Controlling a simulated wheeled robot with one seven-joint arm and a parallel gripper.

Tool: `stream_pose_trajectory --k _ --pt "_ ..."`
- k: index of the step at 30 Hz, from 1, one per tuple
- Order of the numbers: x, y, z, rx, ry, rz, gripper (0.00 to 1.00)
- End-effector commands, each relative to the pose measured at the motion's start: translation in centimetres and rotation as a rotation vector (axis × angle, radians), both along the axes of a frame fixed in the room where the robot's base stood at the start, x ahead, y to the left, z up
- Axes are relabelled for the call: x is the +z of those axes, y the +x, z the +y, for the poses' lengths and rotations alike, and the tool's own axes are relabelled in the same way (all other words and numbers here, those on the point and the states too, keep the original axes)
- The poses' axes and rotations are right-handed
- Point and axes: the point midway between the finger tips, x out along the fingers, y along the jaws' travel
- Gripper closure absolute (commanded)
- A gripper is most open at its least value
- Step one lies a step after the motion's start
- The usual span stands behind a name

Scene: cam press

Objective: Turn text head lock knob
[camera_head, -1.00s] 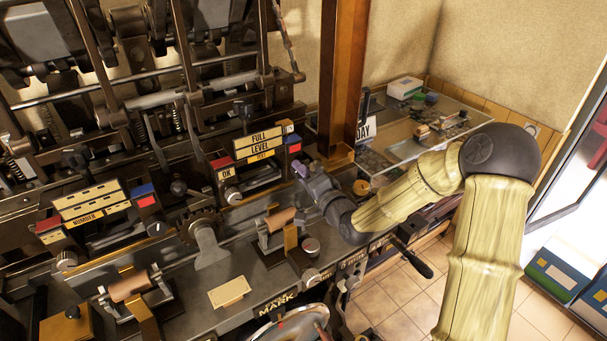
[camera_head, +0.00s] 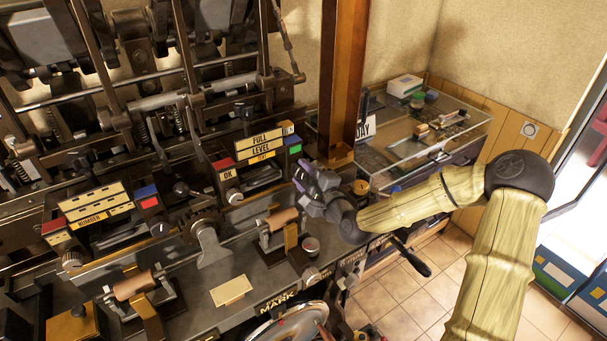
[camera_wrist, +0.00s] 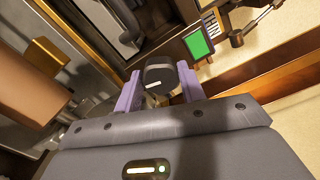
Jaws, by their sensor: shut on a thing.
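The dark round knob (camera_wrist: 160,77) with a white mark line shows in the wrist view between the two purple fingers of my gripper (camera_wrist: 160,88). The fingers are closed on its sides. The white line lies nearly level in that view. In the head view my gripper (camera_head: 302,172) is at the right end of the FULL LEVEL panel (camera_head: 258,146) and hides the knob there. A lit green square (camera_wrist: 198,45) sits just beyond the knob in the wrist view, and it also shows in the head view (camera_head: 294,149).
A similar panel with a blue and a red square (camera_head: 147,197) is at left. A wooden roller (camera_head: 282,219) and a handwheel (camera_head: 290,328) stand in front. A brown upright post (camera_head: 343,80) rises close behind my gripper. A glass-topped case (camera_head: 440,125) is at right.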

Motion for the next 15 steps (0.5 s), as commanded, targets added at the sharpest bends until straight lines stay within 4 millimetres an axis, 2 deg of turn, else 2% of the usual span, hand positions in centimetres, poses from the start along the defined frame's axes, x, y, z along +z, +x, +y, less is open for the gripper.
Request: stream_pose_trajectory --k 12,13,15 --pt "-0.27 0.02 -0.17 -0.003 0.006 0.011 0.83" --pt "-0.27 0.02 -0.17 -0.003 0.006 0.011 0.57" --pt "-0.24 0.02 -0.15 -0.003 0.005 0.010 0.43"
